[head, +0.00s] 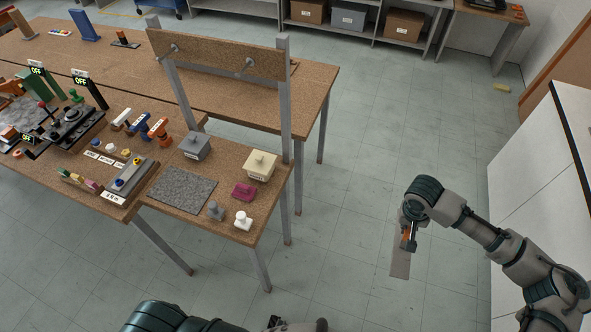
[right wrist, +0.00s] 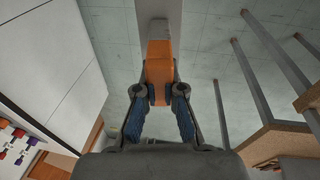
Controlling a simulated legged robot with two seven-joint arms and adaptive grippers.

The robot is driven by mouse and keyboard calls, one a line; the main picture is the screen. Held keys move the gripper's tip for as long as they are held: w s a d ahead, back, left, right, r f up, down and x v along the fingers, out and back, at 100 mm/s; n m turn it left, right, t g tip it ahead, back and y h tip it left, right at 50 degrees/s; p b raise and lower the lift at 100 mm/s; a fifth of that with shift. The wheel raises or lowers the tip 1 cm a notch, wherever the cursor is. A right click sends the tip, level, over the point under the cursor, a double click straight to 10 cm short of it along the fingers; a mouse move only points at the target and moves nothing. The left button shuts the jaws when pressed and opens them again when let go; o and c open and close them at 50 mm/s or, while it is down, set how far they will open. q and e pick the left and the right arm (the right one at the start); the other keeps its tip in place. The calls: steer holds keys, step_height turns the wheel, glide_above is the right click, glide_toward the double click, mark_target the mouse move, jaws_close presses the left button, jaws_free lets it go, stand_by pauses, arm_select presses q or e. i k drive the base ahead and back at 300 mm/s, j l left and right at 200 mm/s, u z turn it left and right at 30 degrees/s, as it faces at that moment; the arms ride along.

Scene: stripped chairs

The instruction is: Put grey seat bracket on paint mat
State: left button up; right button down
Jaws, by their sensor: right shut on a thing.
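My right gripper (head: 408,236) is at the right, above the floor and well apart from the bench. In the right wrist view its two fingers (right wrist: 160,105) are shut on an orange part (right wrist: 159,65) of a long flat grey piece (right wrist: 159,9), which hangs down in the head view (head: 400,263). I cannot tell whether this piece is the grey seat bracket. A speckled grey mat (head: 182,189), likely the paint mat, lies bare on the near bench's right end. Only part of my left arm shows at the bottom edge; its fingers are hidden.
Around the mat stand a grey box (head: 195,146), a cream box (head: 260,165), a magenta block (head: 243,192), and small grey (head: 215,211) and white (head: 242,220) pieces. A wooden rail on metal posts (head: 215,55) rises behind. A white cabinet (head: 540,170) stands at the right. Floor between is clear.

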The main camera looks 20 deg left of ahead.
mark_target(181, 188)
steer(key=k+u, duration=0.2)
steer(key=u, duration=0.3)
steer(key=k+j+u, duration=0.1)
steer(key=u, duration=0.4)
steer(key=i+u, duration=0.1)
steer(key=u, duration=0.3)
steer(key=i+u, duration=0.1)
steer(key=u, duration=0.35)
steer(key=i+u, duration=0.1)
steer(key=u, duration=0.3)
steer(key=i+l+u, duration=0.1)
steer(key=u, duration=0.3)
steer(key=i+l, duration=0.35)
steer(key=l, duration=0.2)
steer(key=u, duration=0.05)
